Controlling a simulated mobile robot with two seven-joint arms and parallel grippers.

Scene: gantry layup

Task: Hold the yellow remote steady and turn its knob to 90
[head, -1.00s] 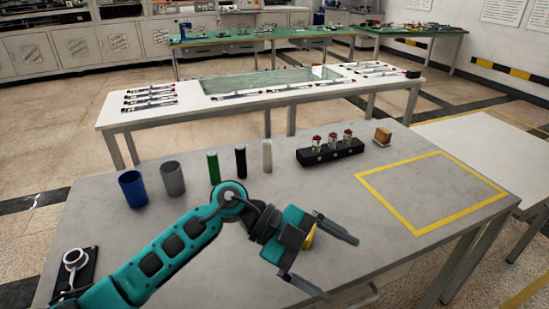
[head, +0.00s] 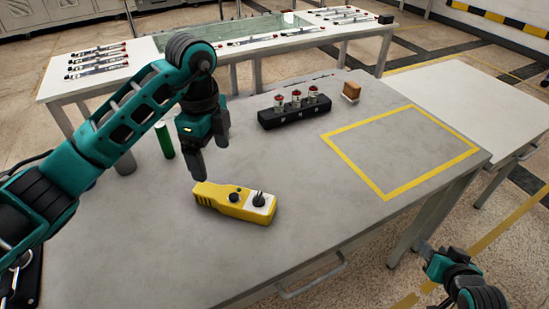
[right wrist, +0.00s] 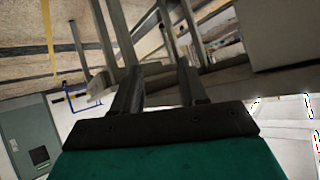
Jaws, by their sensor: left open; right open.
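The yellow remote (head: 232,202) lies flat on the grey table (head: 130,250). Its lighter right end carries a dark knob (head: 259,199), and a second dark round control (head: 234,197) sits nearer its middle. The knob's setting is too small to read. My left gripper (head: 196,172) is open and points down just above the remote's left end, apparently not holding it. My right gripper (head: 428,262) is low at the right, beyond the table's edge; its two fingers stand apart and empty in the right wrist view (right wrist: 157,85).
A black rack (head: 290,117) with several red-topped vials stands behind the remote, with a brown block (head: 351,92) beside it. A yellow-taped square (head: 388,195) on the right is empty.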

